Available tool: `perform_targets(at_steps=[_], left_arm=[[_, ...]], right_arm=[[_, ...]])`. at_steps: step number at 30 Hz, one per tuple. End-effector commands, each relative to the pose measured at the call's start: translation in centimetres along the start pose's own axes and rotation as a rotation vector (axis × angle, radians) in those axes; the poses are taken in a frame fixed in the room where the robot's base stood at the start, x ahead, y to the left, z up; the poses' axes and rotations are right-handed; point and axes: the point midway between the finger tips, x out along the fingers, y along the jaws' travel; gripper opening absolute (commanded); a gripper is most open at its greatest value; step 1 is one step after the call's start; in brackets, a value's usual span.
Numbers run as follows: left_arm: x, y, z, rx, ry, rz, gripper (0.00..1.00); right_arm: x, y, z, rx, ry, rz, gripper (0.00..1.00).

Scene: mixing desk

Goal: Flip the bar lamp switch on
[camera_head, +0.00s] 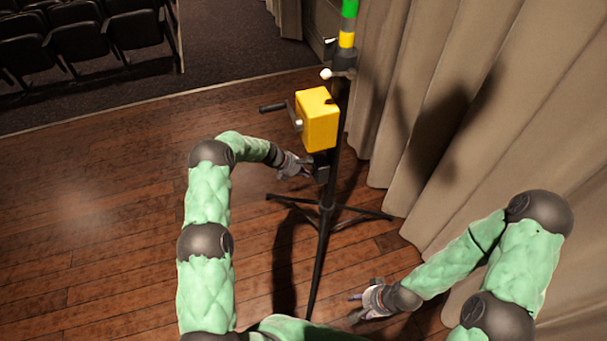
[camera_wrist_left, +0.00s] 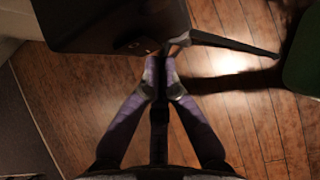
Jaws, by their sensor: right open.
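A yellow box (camera_head: 317,120) with a side crank is mounted on a dark pole stand. A small dark box (camera_head: 321,171) sits on the pole just below it. In the left wrist view a dark box (camera_wrist_left: 110,20) with a small detail on its lower edge fills the upper left. I cannot tell for sure which part is the lamp switch. My left gripper (camera_head: 301,168) is close beside the small dark box. In the wrist view its fingertips (camera_wrist_left: 161,75) come together just below the dark box's edge; contact is unclear. My right gripper (camera_head: 361,304) is open and empty, low at the right.
The stand's tripod legs (camera_head: 353,220) spread over the wooden floor (camera_head: 120,190). Beige curtains (camera_head: 450,90) hang close behind and to the right of the stand. Dark seats (camera_head: 75,40) stand at the far left. The floor left of my left arm is clear.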

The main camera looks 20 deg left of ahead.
Motion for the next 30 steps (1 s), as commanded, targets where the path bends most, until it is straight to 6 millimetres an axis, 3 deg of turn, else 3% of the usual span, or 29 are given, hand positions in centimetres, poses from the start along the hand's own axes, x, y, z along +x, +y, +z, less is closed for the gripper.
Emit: perform_targets(at_steps=[3,30], left_arm=[[0.8,0.0,0.2,0.002,0.000,0.000,0.00],[-0.7,0.0,1.3,0.000,0.000,0.000,0.00]], right_arm=[[0.3,0.1,0.0,0.000,0.000,0.000,0.50],[-0.8,-0.3,0.0,0.000,0.000,0.000,0.50]])
